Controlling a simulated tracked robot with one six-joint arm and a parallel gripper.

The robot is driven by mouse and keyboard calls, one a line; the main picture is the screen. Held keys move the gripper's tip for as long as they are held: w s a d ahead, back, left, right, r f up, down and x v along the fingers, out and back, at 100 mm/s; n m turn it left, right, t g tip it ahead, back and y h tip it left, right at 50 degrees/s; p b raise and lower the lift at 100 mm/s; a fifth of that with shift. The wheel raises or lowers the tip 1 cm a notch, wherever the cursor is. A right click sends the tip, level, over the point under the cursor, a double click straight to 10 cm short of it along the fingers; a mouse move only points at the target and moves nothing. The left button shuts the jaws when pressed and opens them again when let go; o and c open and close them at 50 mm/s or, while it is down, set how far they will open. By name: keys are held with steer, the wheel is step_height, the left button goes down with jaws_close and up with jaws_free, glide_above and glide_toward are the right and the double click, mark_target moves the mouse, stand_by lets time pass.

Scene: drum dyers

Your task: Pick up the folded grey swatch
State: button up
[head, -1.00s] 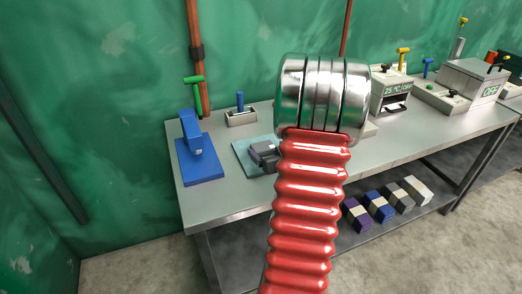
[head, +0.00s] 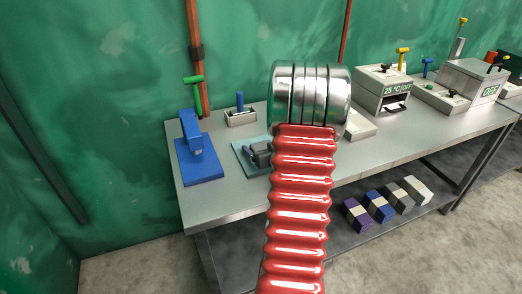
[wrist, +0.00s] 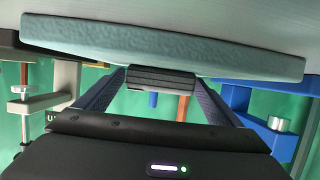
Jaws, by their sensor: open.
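The folded grey swatch (wrist: 160,79) shows in the wrist view as a small, dark, layered block at the edge of the pale teal mat (wrist: 80,40). My gripper (wrist: 161,84) is open, with one finger on each side of the swatch. I cannot tell whether the fingers touch it. In the head view the teal mat (head: 241,144) lies on the bench, partly hidden by my arm. A dark grey shape on it beside my arm is too small to separate into swatch and gripper.
A blue press (head: 200,160) stands left of the mat on the bench (head: 225,203). A small box with a blue handle (head: 240,117) is behind. A white wedge-shaped block (head: 360,126) and a temperature box (head: 383,90) are right. Several banded blocks (head: 379,207) lie on the lower shelf.

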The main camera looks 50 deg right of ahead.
mark_target(262, 145)
steer(key=shift+c, duration=0.4)
steer(key=c, duration=1.1)
steer(key=shift+o, duration=0.2)
steer(key=shift+r, duration=5.05)
